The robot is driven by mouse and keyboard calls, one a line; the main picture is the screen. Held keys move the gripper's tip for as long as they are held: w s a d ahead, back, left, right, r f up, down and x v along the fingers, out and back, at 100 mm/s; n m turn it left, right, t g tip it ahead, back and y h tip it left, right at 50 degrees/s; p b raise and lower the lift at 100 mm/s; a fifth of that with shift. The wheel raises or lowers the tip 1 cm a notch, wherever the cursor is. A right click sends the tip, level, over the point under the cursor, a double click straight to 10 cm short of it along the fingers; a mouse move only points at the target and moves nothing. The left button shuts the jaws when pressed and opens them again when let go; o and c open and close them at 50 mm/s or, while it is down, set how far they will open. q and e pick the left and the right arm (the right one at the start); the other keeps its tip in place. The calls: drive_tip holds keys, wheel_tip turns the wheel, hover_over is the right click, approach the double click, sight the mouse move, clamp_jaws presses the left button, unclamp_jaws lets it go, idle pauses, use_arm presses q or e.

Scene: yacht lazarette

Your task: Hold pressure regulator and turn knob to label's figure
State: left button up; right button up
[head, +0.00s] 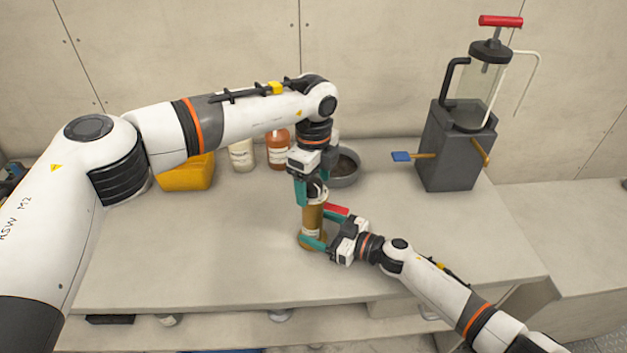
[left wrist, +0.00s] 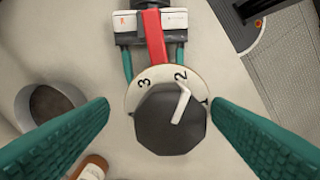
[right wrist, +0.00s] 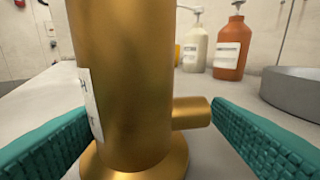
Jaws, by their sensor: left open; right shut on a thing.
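The brass pressure regulator (head: 313,217) stands upright on the bench, with a short side stub (right wrist: 192,112) and a round base. Its white label (right wrist: 90,104) is seen edge-on and unreadable. My right gripper (head: 316,228) is shut on the regulator's body, one finger on each side. In the left wrist view, the dark faceted knob (left wrist: 160,130) sits over a white dial (left wrist: 142,92) showing 3, 2 and a partly covered 1. Its white pointer (left wrist: 182,103) points close to the 2. My left gripper (head: 313,186) is open above the knob, fingers apart on either side.
A red bar (left wrist: 155,38) lies between the dial and my right gripper. Behind stand a grey bowl (head: 346,178), orange bottle (head: 278,152), cream bottle (head: 242,155) and yellow container (head: 187,176). A grey pump unit (head: 455,150) stands right. The front left bench is clear.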

drive_tip(key=c, duration=0.5)
use_arm(q)
drive_tip(key=shift+s, duration=0.1)
drive_tip(key=shift+s+a, duration=0.15)
drive_tip(key=shift+s, duration=0.05)
drive_tip(key=shift+c, duration=0.2)
drive_tip(key=c, duration=0.7)
drive_tip(key=shift+o, duration=0.2)
drive_tip(key=n, duration=1.2)
